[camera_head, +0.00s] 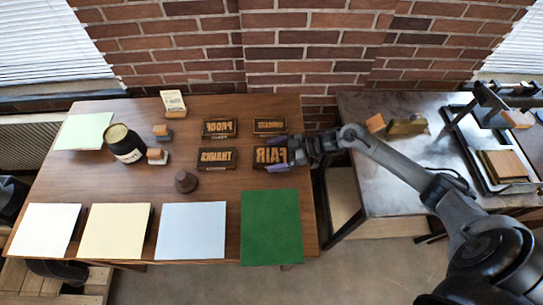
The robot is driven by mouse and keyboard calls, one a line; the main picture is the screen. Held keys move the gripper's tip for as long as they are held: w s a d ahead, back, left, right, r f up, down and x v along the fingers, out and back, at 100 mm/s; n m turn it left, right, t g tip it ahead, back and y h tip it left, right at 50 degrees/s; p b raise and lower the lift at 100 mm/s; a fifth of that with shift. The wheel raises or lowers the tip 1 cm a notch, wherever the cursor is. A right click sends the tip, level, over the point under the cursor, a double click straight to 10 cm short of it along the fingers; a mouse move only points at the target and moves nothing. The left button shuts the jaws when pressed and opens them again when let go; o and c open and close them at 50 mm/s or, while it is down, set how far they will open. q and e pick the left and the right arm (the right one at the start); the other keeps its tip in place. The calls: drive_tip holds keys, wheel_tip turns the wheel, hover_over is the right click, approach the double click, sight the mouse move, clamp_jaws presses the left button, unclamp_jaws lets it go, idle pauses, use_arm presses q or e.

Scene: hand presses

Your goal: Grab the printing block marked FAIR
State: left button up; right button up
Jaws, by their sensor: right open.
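The printing block marked FAIR (268,155) is a dark block with tan raised letters, mirrored, lying near the right edge of the wooden table. My right gripper (287,153) comes in from the right and is open. Its fingers are at the right end of the FAIR block and overlap that end in the picture. I cannot tell whether they touch it. My left gripper is not in view.
Three similar blocks lie close by: THANKS (216,159), PROOF (220,128) and another (269,126). A brown knobbed tool (186,181), stamps and a dark jar (125,143) stand to the left. Coloured sheets, including green (271,228), line the front. A metal table (370,170) stands right.

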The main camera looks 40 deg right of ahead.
drive_tip(key=shift+r, duration=0.1)
drive_tip(key=c, duration=1)
